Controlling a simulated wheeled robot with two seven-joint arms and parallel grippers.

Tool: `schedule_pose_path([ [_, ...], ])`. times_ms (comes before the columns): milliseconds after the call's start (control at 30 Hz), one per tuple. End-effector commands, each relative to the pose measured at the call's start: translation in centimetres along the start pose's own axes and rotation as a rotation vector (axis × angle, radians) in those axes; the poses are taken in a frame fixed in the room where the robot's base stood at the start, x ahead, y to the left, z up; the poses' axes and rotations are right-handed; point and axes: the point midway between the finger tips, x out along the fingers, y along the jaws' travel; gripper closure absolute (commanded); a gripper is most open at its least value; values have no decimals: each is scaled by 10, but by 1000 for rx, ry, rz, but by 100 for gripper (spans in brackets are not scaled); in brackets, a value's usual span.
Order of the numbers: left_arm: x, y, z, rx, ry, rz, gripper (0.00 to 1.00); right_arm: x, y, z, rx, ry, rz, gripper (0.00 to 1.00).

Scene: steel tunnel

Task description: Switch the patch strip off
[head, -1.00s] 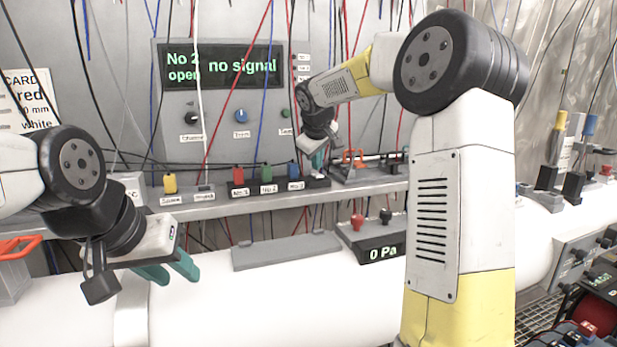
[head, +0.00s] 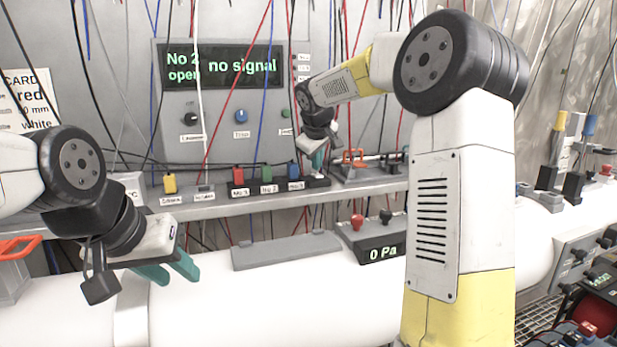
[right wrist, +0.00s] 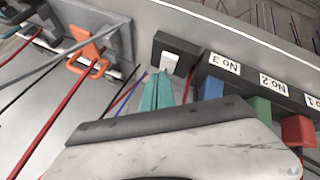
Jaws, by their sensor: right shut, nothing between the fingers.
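The patch strip is a dark strip on the grey ledge with a red No 1 block (head: 238,175), a green No 2 block (head: 266,173) and a blue No 3 block (head: 293,171). At its end is a black housing (head: 318,182) with a white rocker switch (right wrist: 170,62), seen in the right wrist view. My right gripper (head: 317,162) is shut and empty, its teal fingertips (right wrist: 157,76) close beside the rocker. I cannot tell whether they touch it. My left gripper (head: 172,272) is open and empty above the white pipe, away from the strip.
A display (head: 222,66) above reads "No 2 open" and "no signal". An orange clip (right wrist: 92,52) stands beside the switch housing. A yellow block (head: 170,184) sits further left on the ledge. A gauge box (head: 383,250) reads 0 Pa below. Loose cables hang across the panel.

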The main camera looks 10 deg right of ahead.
Motion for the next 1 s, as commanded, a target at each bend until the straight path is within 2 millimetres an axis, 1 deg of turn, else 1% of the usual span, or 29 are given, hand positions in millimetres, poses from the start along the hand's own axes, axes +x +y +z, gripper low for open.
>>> schedule_pose_path([
  [400, 0, 0, 0, 0, 0, 0, 64, 0, 0, 0, 0, 0, 0, 100],
  [700, 0, 0, 0, 0, 0, 0, 64, 6, -4, 4, 0, 0, 0, 100],
  [1000, 0, 0, 0, 0, 0, 0, 64, 6, -4, 4, 0, 0, 0, 100],
])
